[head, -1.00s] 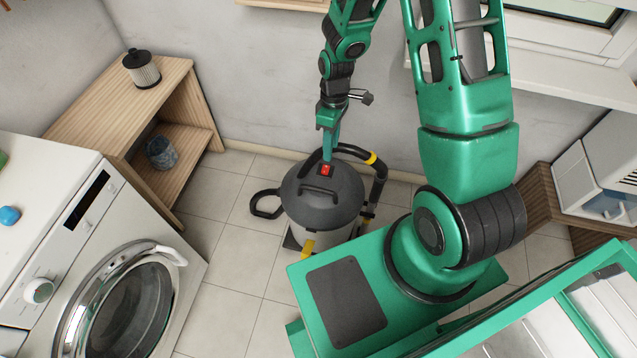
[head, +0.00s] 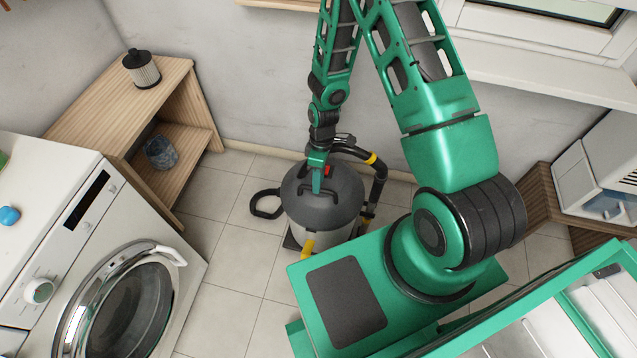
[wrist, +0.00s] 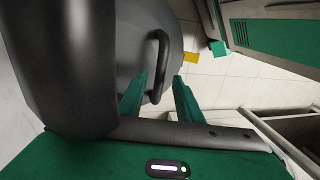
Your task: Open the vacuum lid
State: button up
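The vacuum (head: 303,232) stands on the floor, with a round dark grey lid (head: 347,200) on top. The lid has a black bar handle, clearest in the wrist view (wrist: 161,50), and a red switch (head: 328,169) near its back edge. My gripper (head: 317,188) points down over the lid at the handle and partly hides it. In the wrist view my gripper (wrist: 160,85) has its two green fingers apart, with the near end of the handle between them. I see a gap beside the handle; contact is not clear. The lid sits on the body.
A black hose (head: 379,180) with a yellow band curves along the vacuum's right side. A yellow latch (head: 308,247) is at its front. A washing machine (head: 110,250) stands at left, a wooden shelf (head: 185,140) behind it. Floor tiles left of the vacuum are clear.

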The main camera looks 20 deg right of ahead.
jog(key=shift+s+a+f, duration=0.1)
jog(key=shift+s+f, duration=0.05)
jog(key=shift+f, duration=0.7)
